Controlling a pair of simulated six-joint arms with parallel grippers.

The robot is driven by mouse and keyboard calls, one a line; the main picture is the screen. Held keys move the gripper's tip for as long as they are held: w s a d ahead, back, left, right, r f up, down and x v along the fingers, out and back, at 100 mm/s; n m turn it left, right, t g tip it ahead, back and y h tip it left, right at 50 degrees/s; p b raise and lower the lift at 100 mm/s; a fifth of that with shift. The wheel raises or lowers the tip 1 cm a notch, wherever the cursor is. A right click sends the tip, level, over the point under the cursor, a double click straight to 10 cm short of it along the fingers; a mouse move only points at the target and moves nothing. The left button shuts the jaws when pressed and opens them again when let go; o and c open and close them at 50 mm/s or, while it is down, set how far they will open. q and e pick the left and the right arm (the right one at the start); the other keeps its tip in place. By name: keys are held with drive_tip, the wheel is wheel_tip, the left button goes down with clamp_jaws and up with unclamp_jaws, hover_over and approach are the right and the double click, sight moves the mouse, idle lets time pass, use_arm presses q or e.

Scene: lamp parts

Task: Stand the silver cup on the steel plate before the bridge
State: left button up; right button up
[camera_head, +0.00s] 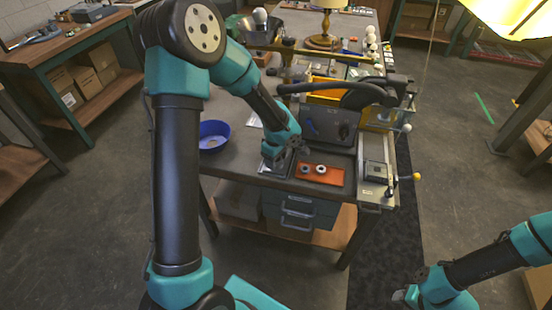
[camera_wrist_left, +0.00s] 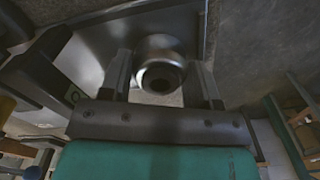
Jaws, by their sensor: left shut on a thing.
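My left gripper (camera_head: 283,154) is low over the front left of the workbench. In the left wrist view its two fingers are shut on the silver cup (camera_wrist_left: 160,62), a round metal cup with a dark round opening. In the head view the cup is hidden by the gripper. A grey metal plate, seemingly the steel plate (camera_head: 270,166), shows just under the gripper; whether the cup touches it I cannot tell.
An orange tray (camera_head: 334,180) with two small round parts lies right of the left gripper. A blue bowl (camera_head: 214,135) stands to the left. A grey block (camera_head: 377,173) is on the right rail. A lamp (camera_head: 325,25) and several small parts are further back.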

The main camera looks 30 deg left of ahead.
use_arm(q)
drive_tip(key=shift+f, duration=0.1)
drive_tip(key=o, duration=0.9)
drive_tip(key=shift+o, duration=0.2)
wheel_tip(320, 180, up, 12)
idle(0.5)
